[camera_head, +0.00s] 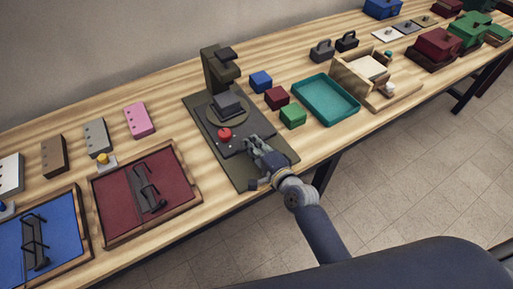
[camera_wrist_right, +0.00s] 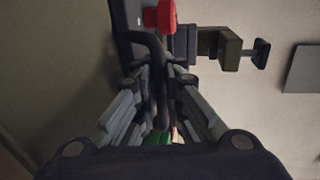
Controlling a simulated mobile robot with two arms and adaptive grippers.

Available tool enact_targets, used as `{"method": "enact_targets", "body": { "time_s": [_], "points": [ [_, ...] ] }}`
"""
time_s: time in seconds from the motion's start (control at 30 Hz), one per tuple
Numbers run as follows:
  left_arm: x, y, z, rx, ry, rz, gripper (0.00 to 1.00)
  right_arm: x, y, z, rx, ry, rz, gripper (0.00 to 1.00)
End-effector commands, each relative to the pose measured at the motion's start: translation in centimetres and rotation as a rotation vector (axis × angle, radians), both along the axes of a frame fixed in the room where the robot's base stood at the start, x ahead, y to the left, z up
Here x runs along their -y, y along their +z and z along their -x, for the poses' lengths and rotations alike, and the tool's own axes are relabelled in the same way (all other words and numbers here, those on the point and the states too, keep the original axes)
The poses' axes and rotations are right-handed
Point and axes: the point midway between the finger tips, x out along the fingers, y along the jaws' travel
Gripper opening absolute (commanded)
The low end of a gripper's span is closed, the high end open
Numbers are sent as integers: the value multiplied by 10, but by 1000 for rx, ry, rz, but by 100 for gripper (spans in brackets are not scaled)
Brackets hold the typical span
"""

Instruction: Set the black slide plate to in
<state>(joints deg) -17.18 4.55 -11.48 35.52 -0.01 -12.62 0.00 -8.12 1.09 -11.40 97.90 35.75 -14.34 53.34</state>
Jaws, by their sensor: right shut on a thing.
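The black slide plate (camera_head: 236,146) lies on the olive base (camera_head: 247,179) of a small press, with a red knob (camera_head: 225,134) near its left edge. Its dark edge (camera_wrist_right: 127,20) and the red knob (camera_wrist_right: 160,15) also show in the right wrist view. My right gripper (camera_head: 258,150) is at the plate's front end. In the wrist view its fingers (camera_wrist_right: 160,85) are shut around a thin black handle (camera_wrist_right: 152,42) that appears to join the plate. The fingers partly hide the handle and the plate's front. My left gripper is not in view.
The press column (camera_head: 217,70) rises behind the plate. Blue (camera_head: 261,81), dark red (camera_head: 277,97) and green (camera_head: 293,116) blocks and a teal tray (camera_head: 326,99) stand to the right. A red-lined tray (camera_head: 119,205) lies to the left.

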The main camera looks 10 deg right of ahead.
Motion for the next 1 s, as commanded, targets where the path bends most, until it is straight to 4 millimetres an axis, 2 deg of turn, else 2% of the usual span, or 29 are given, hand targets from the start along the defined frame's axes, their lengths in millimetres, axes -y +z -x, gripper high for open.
{"method": "enact_targets", "body": {
  "time_s": [0.17, 0.2, 0.23, 0.67, 0.77, 1.0],
  "points": [
    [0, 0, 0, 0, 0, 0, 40, 0, 1, 0, 1, 1, -1, 0],
    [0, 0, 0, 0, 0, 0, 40, 0, 1, 0, 1, 1, -1, 12],
    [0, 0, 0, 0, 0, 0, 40, 0, 1, 0, 1, 1, -1, 18],
    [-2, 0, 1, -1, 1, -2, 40, 2, 1, 5, 0, 0, 0, 18],
    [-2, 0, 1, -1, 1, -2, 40, 6, 2, 15, -1, 0, 1, 18],
    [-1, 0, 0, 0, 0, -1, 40, 21, 12, 58, -2, 1, 0, 18]
  ]
}}
